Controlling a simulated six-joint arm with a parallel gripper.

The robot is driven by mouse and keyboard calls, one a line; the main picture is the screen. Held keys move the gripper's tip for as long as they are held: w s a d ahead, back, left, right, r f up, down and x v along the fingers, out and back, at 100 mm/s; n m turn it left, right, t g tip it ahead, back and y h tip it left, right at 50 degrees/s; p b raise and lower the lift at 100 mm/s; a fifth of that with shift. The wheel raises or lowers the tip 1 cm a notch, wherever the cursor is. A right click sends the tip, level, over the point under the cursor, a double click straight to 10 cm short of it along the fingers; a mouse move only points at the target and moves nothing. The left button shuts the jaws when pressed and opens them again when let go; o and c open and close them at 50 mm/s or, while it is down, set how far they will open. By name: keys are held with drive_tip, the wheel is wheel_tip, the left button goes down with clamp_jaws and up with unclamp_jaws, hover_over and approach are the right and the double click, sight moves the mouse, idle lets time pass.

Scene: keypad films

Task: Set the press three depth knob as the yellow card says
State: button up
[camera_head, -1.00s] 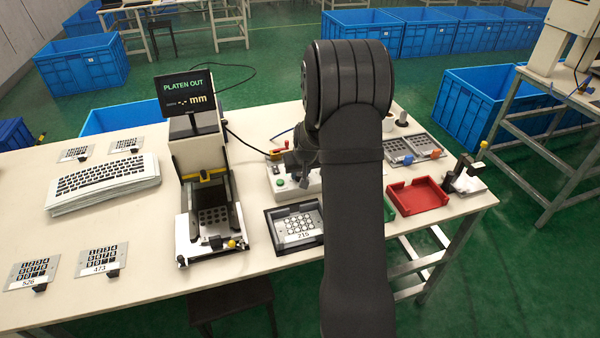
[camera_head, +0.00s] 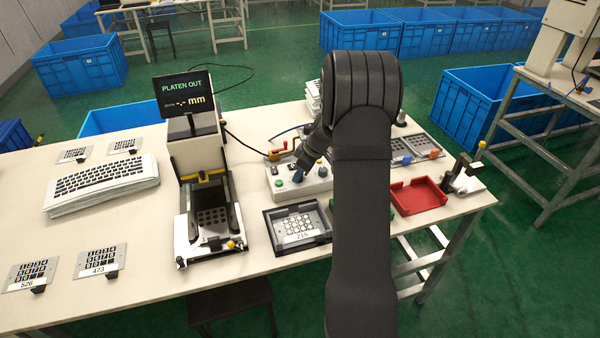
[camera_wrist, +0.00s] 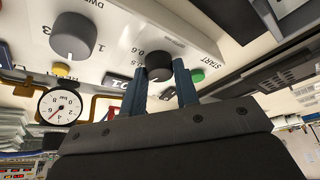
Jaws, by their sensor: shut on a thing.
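In the wrist view a black knob (camera_wrist: 158,66) sits between the two blue fingers of my gripper (camera_wrist: 160,86), which is shut on it. Figures 0.5 and 0.6 are printed on the white panel (camera_wrist: 120,50) near the knob. A larger grey knob (camera_wrist: 72,38) stands to the left, by the word DWELL. In the head view my gripper (camera_head: 298,176) reaches down to the white control box (camera_head: 316,184), and the black knob is hidden there. The press (camera_head: 207,200) stands left of the box, its screen (camera_head: 185,94) reading PLATEN OUT. I cannot make out a yellow card.
A green button (camera_wrist: 197,75) sits close right of the fingers, and a yellow button (camera_wrist: 61,70) is further left. A round gauge (camera_wrist: 60,106) shows at left. A tray labelled 215 (camera_head: 272,236) lies before the box; a red tray (camera_head: 418,206) is to the right.

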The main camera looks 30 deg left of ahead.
drive_tip(key=shift+w+n+g, duration=0.1)
drive_tip(key=shift+n+g, duration=0.5)
drive_tip(key=shift+n, duration=1.1)
drive_tip(key=shift+h, duration=0.3)
drive_tip(key=o, duration=1)
drive_tip(key=shift+c, duration=0.2)
drive_tip(key=v, duration=1.7)
drive_tip(key=shift+d, duration=0.2)
drive_tip(key=shift+w+r, duration=0.1)
drive_tip(key=shift+w, duration=0.05)
drive_tip(key=x, duration=1.7)
drive_tip(key=shift+a, duration=0.25)
